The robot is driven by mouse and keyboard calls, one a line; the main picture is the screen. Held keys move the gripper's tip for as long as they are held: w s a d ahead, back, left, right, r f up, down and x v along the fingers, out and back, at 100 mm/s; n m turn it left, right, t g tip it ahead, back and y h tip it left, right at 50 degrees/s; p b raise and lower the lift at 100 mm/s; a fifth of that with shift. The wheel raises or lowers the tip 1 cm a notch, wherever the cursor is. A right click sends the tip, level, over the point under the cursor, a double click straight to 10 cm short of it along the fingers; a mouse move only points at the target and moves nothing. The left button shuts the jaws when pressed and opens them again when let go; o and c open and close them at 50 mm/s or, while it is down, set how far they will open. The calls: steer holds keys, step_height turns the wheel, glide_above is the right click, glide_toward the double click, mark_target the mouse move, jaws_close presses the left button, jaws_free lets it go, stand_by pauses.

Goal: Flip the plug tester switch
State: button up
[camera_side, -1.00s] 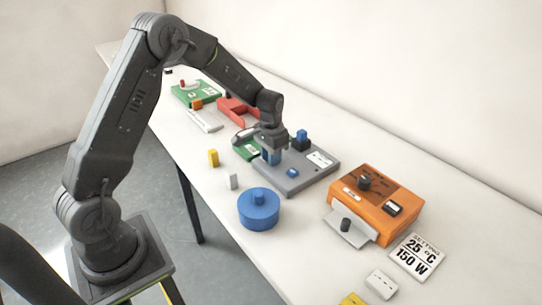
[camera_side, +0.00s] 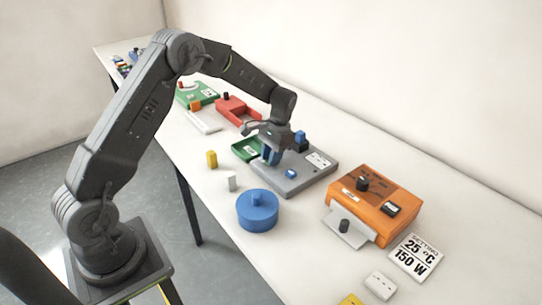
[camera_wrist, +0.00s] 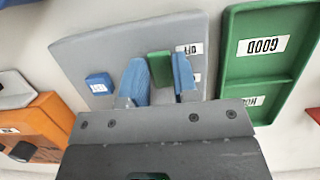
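The plug tester is a flat grey board (camera_side: 300,177) with a small blue button (camera_side: 291,174) and printed labels. In the wrist view its grey face (camera_wrist: 95,58) fills the middle, with the blue button (camera_wrist: 99,83) to the left. A green block (camera_wrist: 160,68), apparently the switch, stands beside OFF/ON-type labels (camera_wrist: 190,48). My gripper (camera_side: 271,156) is low over the board's left end. In the wrist view its blue fingertips (camera_wrist: 160,78) are apart, with the green block between them. I cannot tell whether they touch it. The side view hides the switch behind my gripper.
A green tray (camera_wrist: 265,55) with a GOOD label lies right beside the board. A black-and-blue plug-like piece (camera_side: 300,140) stands at the board's back edge. An orange laminator (camera_side: 374,205), a blue round pot (camera_side: 258,210) and white and yellow blocks (camera_side: 212,159) stand nearby.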

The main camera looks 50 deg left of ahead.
steer(key=o, duration=0.4)
steer(key=v, duration=1.3)
steer(key=shift+r, duration=0.4)
